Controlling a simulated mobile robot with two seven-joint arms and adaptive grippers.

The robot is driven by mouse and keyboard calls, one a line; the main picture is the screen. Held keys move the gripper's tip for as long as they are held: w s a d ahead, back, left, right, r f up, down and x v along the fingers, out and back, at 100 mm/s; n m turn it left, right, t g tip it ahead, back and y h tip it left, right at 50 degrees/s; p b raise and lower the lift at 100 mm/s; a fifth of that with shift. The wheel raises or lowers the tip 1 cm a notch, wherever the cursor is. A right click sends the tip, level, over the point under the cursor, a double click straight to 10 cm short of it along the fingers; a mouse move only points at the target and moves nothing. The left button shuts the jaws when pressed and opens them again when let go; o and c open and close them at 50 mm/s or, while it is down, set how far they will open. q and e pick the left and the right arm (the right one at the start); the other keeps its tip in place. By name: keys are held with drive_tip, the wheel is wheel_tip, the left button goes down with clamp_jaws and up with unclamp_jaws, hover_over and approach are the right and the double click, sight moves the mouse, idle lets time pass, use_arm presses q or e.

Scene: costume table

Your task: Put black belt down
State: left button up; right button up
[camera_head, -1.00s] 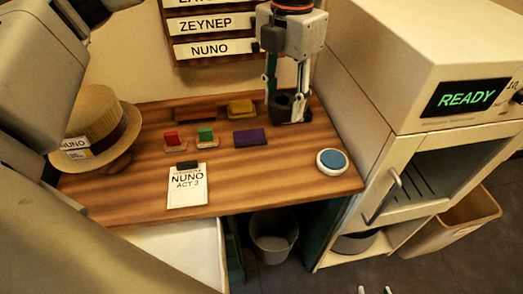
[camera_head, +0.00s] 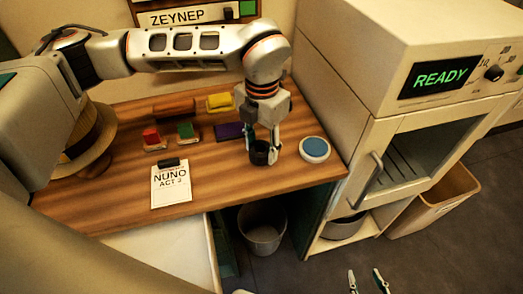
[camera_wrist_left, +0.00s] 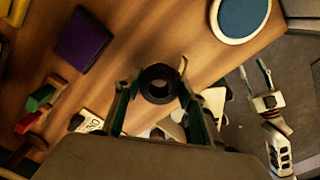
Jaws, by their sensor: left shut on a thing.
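The black belt (camera_head: 260,156) is a tight dark coil. My left gripper (camera_head: 263,142) points down and is shut on it, over the right part of the wooden table, just left of the round blue-topped pad. In the left wrist view the coil's ring (camera_wrist_left: 146,86) shows between the two fingers of the left gripper (camera_wrist_left: 157,92). I cannot tell whether the coil touches the tabletop. My right gripper (camera_head: 368,281) is low at the bottom edge, fingers apart and empty; it also shows in the left wrist view (camera_wrist_left: 256,76).
On the table (camera_head: 225,185) are a clipboard card (camera_head: 171,188), the blue pad (camera_head: 314,149), red (camera_head: 151,137) and green (camera_head: 186,131) blocks, a purple pad (camera_head: 228,131), a yellow block (camera_head: 220,102) and a partly hidden hat (camera_head: 92,155). A cabinet (camera_head: 355,110) stands right. Bare wood lies right of the card.

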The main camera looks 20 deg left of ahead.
use_arm(q)
drive_tip(key=shift+f, duration=0.9)
drive_tip(key=shift+f, duration=0.2)
drive_tip(key=o, duration=1.3)
drive_tip(key=shift+o, duration=0.2)
wheel_tip(320, 180, up, 12)
drive_tip(key=shift+r, duration=0.2)
